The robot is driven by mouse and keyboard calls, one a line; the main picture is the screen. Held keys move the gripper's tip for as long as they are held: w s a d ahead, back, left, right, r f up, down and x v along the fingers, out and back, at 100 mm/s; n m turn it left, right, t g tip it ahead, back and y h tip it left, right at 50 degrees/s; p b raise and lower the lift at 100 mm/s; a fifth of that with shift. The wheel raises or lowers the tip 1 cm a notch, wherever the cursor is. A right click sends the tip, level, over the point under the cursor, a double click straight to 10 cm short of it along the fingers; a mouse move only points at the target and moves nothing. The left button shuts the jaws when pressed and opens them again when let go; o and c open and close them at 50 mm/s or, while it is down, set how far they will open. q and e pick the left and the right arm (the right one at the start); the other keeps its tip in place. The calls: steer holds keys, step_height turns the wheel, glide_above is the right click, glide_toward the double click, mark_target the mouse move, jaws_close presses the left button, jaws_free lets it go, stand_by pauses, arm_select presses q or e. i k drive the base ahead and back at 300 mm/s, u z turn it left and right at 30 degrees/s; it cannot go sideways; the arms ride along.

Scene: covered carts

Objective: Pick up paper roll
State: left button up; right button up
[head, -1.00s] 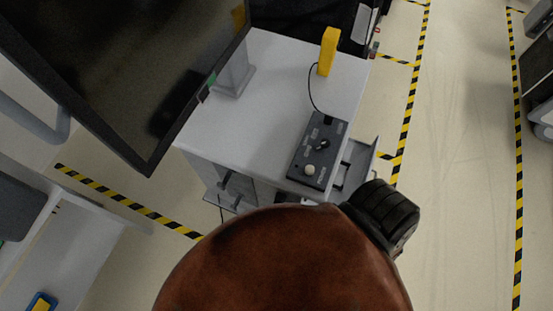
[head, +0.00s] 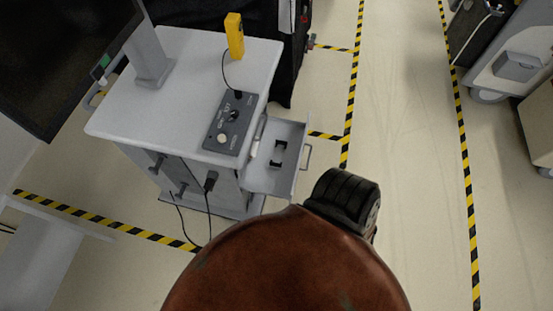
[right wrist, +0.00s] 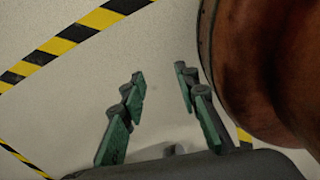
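I cannot make out a paper roll with certainty in either view. The grey cart (head: 180,100) has an open drawer (head: 285,178) on its right side, with a dark fitting (head: 279,152) inside. A small pale shape sits at the drawer's inner edge, too small to identify. My right gripper (right wrist: 160,74) shows in the right wrist view, its two green-padded fingers apart with nothing between them, above bare floor. My left gripper is not in view.
On the cart stand a monitor (head: 55,65), a yellow handheld device (head: 234,38) and a dark control box (head: 229,122). Cables hang at its front. A black covered object stands behind it. Free floor with striped tape (head: 351,100) lies to the right, with other carts (head: 520,65) beyond.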

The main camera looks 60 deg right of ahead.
mark_target(254, 150)
steer(key=u, duration=0.05)
steer(key=k, duration=0.4)
steer(key=u, duration=2.55)
steer(key=k, duration=1.7)
steer(key=u, duration=1.05)
steer(key=k, duration=2.15)
steer(key=z, duration=2.3)
